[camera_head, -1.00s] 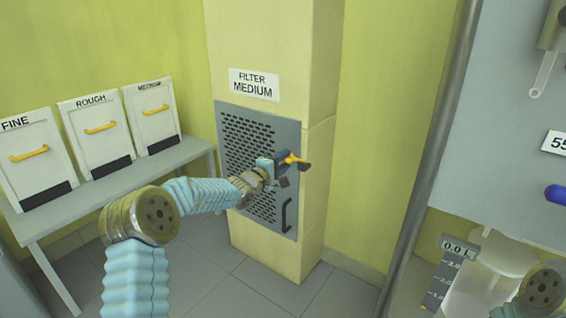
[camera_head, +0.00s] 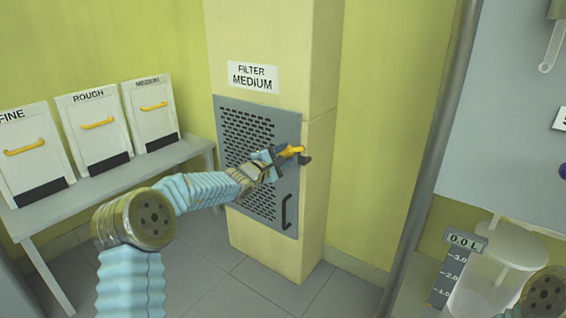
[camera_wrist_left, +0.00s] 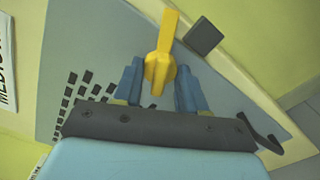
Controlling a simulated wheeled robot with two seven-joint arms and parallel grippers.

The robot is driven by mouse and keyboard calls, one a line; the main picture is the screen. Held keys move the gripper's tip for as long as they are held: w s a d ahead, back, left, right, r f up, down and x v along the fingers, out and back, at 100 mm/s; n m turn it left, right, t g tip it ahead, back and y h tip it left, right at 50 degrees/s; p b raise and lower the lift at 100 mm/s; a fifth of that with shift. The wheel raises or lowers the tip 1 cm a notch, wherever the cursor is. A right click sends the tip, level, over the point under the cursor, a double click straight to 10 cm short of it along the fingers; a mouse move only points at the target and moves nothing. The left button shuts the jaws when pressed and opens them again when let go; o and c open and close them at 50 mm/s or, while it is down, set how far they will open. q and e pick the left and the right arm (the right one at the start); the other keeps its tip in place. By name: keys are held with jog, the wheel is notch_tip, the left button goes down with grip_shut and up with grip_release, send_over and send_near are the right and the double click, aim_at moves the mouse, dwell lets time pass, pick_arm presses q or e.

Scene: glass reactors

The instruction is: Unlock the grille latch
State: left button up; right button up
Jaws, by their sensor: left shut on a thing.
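The yellow grille latch (camera_head: 292,150) is at the upper right edge of the grey perforated grille (camera_head: 243,118) on the pillar. My left gripper (camera_head: 279,156) reaches it from the left and is shut on the latch. In the left wrist view the latch (camera_wrist_left: 158,62) stands between the two blue-grey fingers of the gripper (camera_wrist_left: 158,78). A dark block (camera_wrist_left: 204,37) sits beside the latch at the panel's edge. The grille panel lies flat against the pillar. My right gripper is out of view; only part of my right arm shows at the lower right.
A dark grille handle (camera_head: 287,212) is below the latch. A "FILTER MEDIUM" sign (camera_head: 253,78) is above the grille. White filters with yellow handles stand on a grey bench (camera_head: 110,184) at left. A grey pipe (camera_head: 432,150) and a glass vessel (camera_head: 490,270) are at right.

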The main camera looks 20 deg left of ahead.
pick_arm(q)
jog(key=n+b, duration=0.1)
jog(key=n, duration=0.1)
jog(key=shift+f+n, duration=0.15)
jog(key=shift+n, duration=0.25)
jog(key=n+b, duration=0.1)
jog(key=n, duration=0.2)
jog(key=shift+n, duration=0.3)
jog(key=n, duration=0.2)
jog(key=shift+n+b, duration=0.3)
jog(key=shift+b, duration=0.1)
jog(key=shift+n, duration=1.8)
jog(key=o, duration=1.1)
